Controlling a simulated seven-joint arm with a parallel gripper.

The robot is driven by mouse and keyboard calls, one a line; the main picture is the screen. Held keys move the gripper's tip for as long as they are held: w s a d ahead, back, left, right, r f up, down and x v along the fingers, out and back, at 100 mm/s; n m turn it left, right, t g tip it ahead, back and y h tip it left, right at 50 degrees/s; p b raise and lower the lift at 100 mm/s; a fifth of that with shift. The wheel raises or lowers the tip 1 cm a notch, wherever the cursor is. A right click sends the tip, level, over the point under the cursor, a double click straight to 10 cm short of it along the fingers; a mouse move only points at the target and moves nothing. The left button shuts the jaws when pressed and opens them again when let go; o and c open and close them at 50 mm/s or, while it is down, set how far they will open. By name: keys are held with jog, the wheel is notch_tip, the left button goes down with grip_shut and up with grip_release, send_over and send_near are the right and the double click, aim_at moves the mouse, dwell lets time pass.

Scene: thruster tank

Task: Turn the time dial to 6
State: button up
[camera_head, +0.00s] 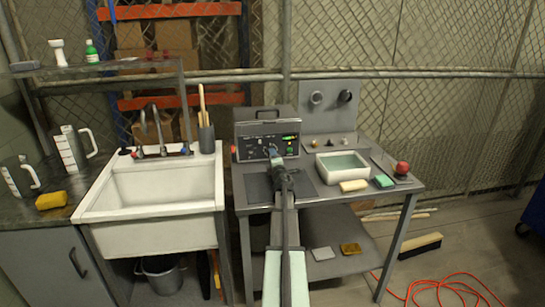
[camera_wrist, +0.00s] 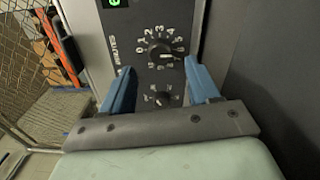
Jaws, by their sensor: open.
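The grey control box (camera_head: 250,146) stands at the back left of the metal table, with a dark front panel. In the wrist view, a black time dial (camera_wrist: 160,52) sits on the panel inside a ring of white numbers, with lettering that looks like "MINUTES" to its left. Its pale pointer mark seems to face right; the exact number is too small to read. A smaller dial (camera_wrist: 161,98) is below it, between the fingers. My gripper (camera_wrist: 160,70) is open, its blue fingers on either side of the dials. My gripper also shows at the panel in the head view (camera_head: 274,154), hiding part of it.
A sink (camera_head: 155,190) stands left, with a tool holder (camera_head: 206,139) beside the box.

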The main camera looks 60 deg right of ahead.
jog(key=v, duration=0.9)
jog(key=shift+a, duration=0.1)
